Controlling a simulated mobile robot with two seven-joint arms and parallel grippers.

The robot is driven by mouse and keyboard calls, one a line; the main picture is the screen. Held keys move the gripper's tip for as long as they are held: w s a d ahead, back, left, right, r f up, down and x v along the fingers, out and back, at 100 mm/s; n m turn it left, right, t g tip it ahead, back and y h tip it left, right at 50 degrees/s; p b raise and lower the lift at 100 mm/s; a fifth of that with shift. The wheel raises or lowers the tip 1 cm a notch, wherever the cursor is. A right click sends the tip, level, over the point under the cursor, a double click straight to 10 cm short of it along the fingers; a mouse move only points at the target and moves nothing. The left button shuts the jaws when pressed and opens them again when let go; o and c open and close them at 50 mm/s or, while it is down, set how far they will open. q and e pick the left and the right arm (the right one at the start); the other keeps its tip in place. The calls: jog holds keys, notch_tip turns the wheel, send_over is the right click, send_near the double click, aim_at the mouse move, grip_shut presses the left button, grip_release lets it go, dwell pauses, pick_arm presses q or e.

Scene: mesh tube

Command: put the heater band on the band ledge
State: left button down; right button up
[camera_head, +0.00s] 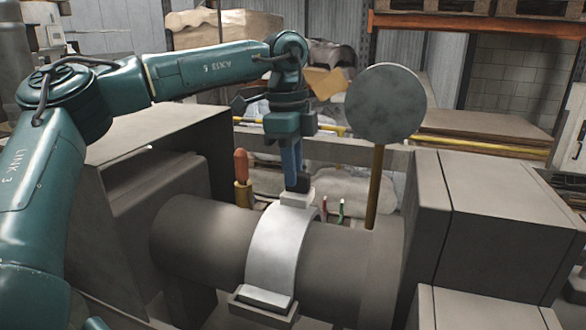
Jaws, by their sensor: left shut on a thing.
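The heater band (275,245) is a pale, curved strip. It arches over the near side of a thick grey-brown tube (205,235), with a small light block at its top. My left gripper (298,186) points down from above and is shut on that block at the top of the band. The band's lower end meets a grey ledge (262,306) low on the tube's near side. I cannot tell whether the band rests on the ledge or is just above it. The fingertips are small and partly hidden by the block. My right gripper is not in view.
A round grey disc (385,104) on a yellow post (375,188) stands behind the tube, right of my gripper. Large grey housings stand left (165,150) and right (510,205). An orange-handled tool (241,165) stands upright behind the tube.

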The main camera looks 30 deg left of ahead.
pick_arm(q)
jog(key=shift+f, duration=0.35)
jog(key=c, duration=1.3)
grip_release()
jog(key=shift+f, duration=0.1)
jog(key=shift+o, duration=0.2)
notch_tip(320, 180, up, 12)
jog(key=shift+s+a+b, duration=0.15)
jog(key=shift+a+b, duration=0.25)
jog(key=shift+b, duration=0.05)
